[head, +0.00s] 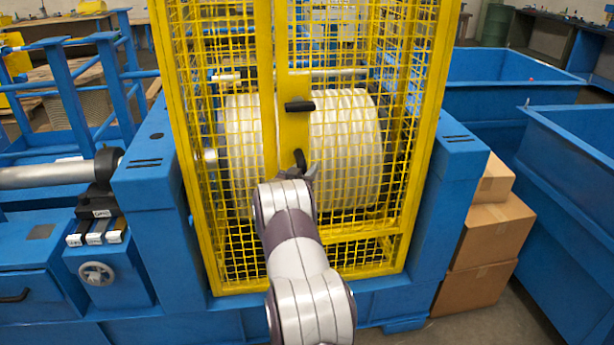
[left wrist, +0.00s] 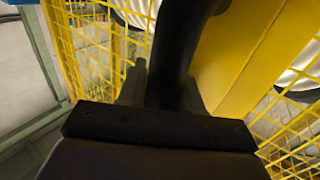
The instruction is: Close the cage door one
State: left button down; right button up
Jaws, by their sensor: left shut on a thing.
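The cage (head: 420,150) is a tall yellow frame with wire mesh around a large pale ribbed drum (head: 345,140). Two upright yellow door edges meet near its middle, a narrower left one (head: 265,80) and a wider right one (head: 293,135). A black handle (head: 299,106) sticks out of the wider edge. My left gripper (head: 302,172) is lower down at this edge, shut on a dark curved handle (left wrist: 178,45). In the left wrist view the handle runs between the two fingers, beside a yellow panel (left wrist: 240,50). My arm hides the cage's lower middle. Whether the doors are fully closed is unclear.
Blue machine housing (head: 150,190) flanks the cage, with a grey shaft (head: 45,175) and a handwheel (head: 96,273) at left. Cardboard boxes (head: 490,235) are stacked at right, beside large blue bins (head: 575,160). A blue railing (head: 75,95) stands at the back left.

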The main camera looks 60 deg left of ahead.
pick_arm(q)
jog(key=shift+w+a, duration=0.1)
jog(key=shift+w, duration=0.05)
jog(key=shift+r, duration=0.1)
jog(key=c, duration=0.9)
grip_release()
jog(key=shift+w, duration=0.1)
jog(key=shift+o, duration=0.3)
jog(key=shift+w, duration=0.25)
jog(key=shift+s, duration=0.2)
